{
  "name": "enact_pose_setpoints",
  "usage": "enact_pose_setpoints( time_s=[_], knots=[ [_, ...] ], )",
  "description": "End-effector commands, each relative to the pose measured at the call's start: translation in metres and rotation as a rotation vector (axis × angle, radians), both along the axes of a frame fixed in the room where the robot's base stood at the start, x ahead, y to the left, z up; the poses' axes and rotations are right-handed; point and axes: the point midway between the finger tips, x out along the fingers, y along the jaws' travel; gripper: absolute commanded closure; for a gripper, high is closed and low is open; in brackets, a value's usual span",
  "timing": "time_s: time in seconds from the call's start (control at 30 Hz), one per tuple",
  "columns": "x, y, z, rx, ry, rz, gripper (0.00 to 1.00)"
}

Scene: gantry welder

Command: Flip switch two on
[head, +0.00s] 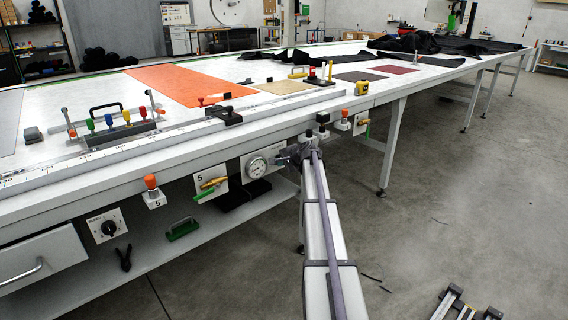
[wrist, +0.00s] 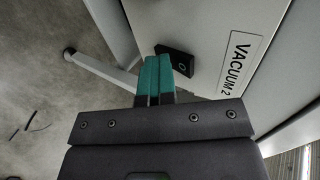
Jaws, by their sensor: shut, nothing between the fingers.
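In the wrist view, a black switch block (wrist: 183,61) with a round detail on its face sits on a pale panel beside a label (wrist: 233,62) reading VACUUM 2. My gripper (wrist: 158,59) has its two teal fingers closed together and empty. The fingertips overlap the left part of the switch block in the picture; I cannot tell whether they touch it. In the head view, my arm reaches the table's front edge and its end hides the switch. Which way the switch is set cannot be made out.
Left of my arm in the head view are a round gauge (head: 256,167), a green-handled valve (head: 208,188) and a panel with a black knob (head: 108,227). Orange-capped posts (head: 151,183) stand along the table's edge (head: 120,165). The floor to the right is mostly clear.

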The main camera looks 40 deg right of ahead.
Motion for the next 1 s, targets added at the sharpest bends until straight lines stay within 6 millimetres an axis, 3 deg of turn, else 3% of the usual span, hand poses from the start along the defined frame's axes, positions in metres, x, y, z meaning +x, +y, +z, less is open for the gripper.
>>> enact_pose_setpoints(
  time_s=[0.2,0.63,0.87,1.0],
  knots=[
    [0.000,0.000,0.014,0.000,-0.001,0.000,1.00],
    [-0.003,0.001,0.014,0.001,-0.001,0.001,1.00],
    [-0.040,0.006,0.020,0.001,-0.001,0.008,1.00],
    [-0.068,0.003,0.048,0.001,-0.001,0.008,1.00]
  ],
)
